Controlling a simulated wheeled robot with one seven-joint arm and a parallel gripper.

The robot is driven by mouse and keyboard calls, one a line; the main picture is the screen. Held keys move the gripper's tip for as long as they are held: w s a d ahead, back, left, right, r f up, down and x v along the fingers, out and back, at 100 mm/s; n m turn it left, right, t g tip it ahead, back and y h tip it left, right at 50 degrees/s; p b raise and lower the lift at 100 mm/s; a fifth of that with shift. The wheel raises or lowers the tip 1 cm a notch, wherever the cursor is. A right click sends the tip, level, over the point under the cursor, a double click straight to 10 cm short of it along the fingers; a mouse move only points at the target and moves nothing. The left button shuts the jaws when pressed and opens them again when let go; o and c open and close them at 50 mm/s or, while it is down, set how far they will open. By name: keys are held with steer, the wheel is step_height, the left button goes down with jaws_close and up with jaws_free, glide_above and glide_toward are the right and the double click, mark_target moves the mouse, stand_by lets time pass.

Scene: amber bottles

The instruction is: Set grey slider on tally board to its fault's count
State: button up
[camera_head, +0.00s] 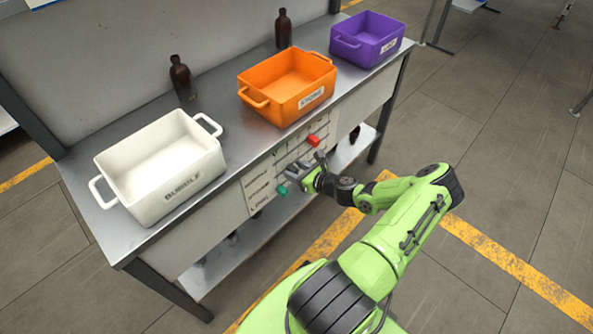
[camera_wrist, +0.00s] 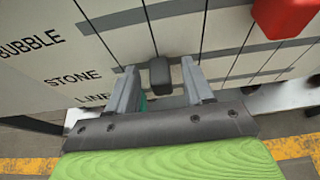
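The tally board (camera_head: 262,180) is a pale panel on the bench front, with rows labelled BUBBLE, STONE and LINE in the wrist view (camera_wrist: 50,60). The grey slider (camera_wrist: 160,76) is a dark grey knob in the middle of the wrist view. My gripper (camera_wrist: 160,92) is open, one finger on each side of that knob, with visible gaps; contact cannot be told. In the head view my gripper (camera_head: 310,181) is at the board and largely hides the grey slider. The red slider (camera_head: 313,140) is at upper right, the green slider (camera_head: 282,190) at lower left.
A white BUBBLE bin (camera_head: 160,168), an orange STONE bin (camera_head: 287,85) and a purple bin (camera_head: 366,38) stand on the bench. Brown bottles stand behind them, one left (camera_head: 182,78) and one right (camera_head: 283,29). A lower shelf (camera_head: 225,255) runs beneath, with dark bottles partly visible.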

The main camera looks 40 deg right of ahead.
steer(key=shift+s, duration=0.1)
steer(key=p+v, duration=0.4)
steer(key=v, duration=1.1)
steer(key=shift+s+r, duration=0.2)
steer(key=shift+s, duration=0.05)
